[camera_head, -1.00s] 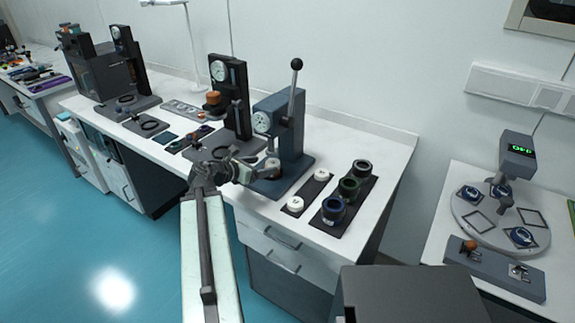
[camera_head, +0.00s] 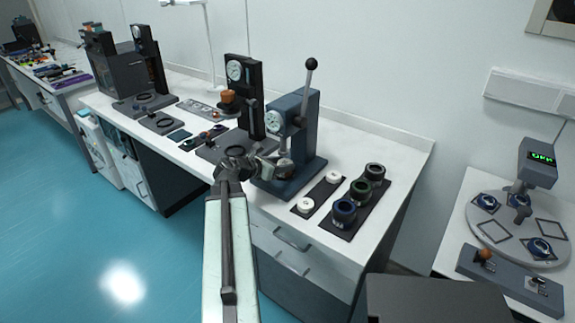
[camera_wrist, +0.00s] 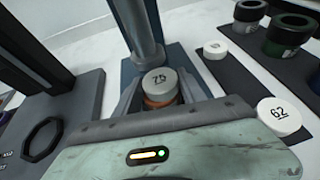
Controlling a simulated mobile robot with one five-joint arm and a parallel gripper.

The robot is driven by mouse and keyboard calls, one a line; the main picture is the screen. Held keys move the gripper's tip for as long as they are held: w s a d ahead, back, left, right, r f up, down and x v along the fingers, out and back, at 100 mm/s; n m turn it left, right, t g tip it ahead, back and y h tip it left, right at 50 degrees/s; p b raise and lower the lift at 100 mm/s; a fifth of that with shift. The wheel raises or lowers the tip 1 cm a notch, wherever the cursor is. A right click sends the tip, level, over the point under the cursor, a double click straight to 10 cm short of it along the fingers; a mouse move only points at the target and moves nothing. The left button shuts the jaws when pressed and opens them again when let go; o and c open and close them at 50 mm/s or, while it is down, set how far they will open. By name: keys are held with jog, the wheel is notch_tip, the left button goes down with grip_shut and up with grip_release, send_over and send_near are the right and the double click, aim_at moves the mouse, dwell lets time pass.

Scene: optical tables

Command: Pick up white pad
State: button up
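A white pad marked 75 (camera_wrist: 158,80) stands on an orange-sided piece (camera_wrist: 160,102) at the base of the blue lever press, in the wrist view. My gripper (camera_wrist: 161,92) is at this pad, with a finger on each side; whether the fingers touch it is unclear. In the head view my gripper (camera_head: 276,166) reaches to the foot of the press (camera_head: 291,135). Two other white pads lie on a dark strip right of the press: a near one (camera_head: 305,204), marked 62 in the wrist view (camera_wrist: 279,117), and a far one (camera_head: 333,177), also in the wrist view (camera_wrist: 215,49).
Blue, green and black ring-shaped pieces (camera_head: 361,190) stand on a dark mat right of the pads. A black press (camera_head: 239,104) with a dial stands close on the left. A round turntable (camera_head: 517,230) is on a separate table at right. The bench's back right is bare.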

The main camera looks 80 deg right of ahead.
jog(key=shift+s, duration=0.1)
jog(key=c, duration=0.3)
